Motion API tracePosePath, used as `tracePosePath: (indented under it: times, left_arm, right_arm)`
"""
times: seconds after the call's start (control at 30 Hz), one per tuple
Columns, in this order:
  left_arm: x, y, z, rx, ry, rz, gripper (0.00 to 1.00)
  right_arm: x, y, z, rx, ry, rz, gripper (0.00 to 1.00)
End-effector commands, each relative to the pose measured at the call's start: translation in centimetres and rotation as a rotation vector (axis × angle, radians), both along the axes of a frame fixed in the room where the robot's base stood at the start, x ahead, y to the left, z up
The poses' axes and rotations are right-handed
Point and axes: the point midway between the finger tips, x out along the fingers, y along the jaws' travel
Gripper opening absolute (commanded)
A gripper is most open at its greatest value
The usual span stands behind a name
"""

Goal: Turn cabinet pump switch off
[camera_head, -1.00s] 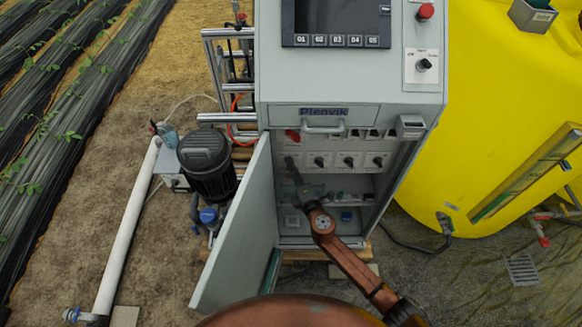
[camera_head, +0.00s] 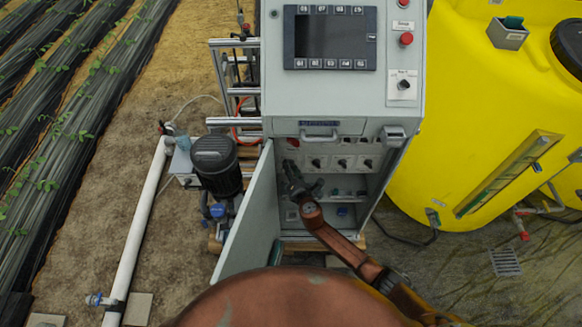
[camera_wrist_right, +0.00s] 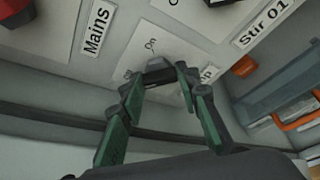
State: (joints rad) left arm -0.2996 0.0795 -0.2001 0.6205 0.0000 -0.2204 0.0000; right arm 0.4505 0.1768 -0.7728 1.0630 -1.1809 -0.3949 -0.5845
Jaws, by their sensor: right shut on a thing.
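The open cabinet (camera_head: 345,128) stands in the middle of the head view, with a row of rotary switches inside. My right gripper (camera_head: 291,170) reaches in at the left end of that row and hides the switch there. In the right wrist view my right gripper (camera_wrist_right: 166,72) has its fingers closed around a small dark grey switch knob (camera_wrist_right: 158,66). The plate around it reads "On" above the knob. A label beside it is mostly hidden behind a finger; only a final "p" shows. My left gripper is not in view.
The "Mains" label (camera_wrist_right: 95,30) and "Stir 01" label (camera_wrist_right: 264,24) lie either side of the held knob. The open cabinet door (camera_head: 245,220) stands left of my arm. A black pump motor (camera_head: 216,165) and a yellow tank (camera_head: 470,120) flank the cabinet.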

Motion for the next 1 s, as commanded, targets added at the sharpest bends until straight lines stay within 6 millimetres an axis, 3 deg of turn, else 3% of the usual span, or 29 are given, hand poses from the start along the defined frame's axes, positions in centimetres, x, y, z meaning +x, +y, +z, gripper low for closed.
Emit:
tracePosePath:
  times: [0.43, 0.47, 0.5, 0.7, 1.0]
  left_arm:
    - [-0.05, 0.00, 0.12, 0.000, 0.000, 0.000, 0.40]
    - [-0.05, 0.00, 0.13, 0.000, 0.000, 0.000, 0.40]
    - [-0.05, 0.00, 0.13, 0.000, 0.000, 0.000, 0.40]
    - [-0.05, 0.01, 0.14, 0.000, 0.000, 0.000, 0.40]
    - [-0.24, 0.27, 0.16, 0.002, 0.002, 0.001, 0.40]
  right_arm:
    - [-0.15, 0.11, -0.25, -0.011, 0.003, 0.003, 0.06]
    - [-0.15, 0.11, -0.25, -0.011, 0.003, 0.003, 0.31]
    - [-0.14, 0.10, -0.24, -0.011, 0.003, 0.003, 0.34]
    - [-0.07, 0.04, -0.12, -0.010, 0.002, 0.001, 0.48]
    - [-0.13, -0.03, -0.03, -0.009, 0.000, 0.000, 0.48]
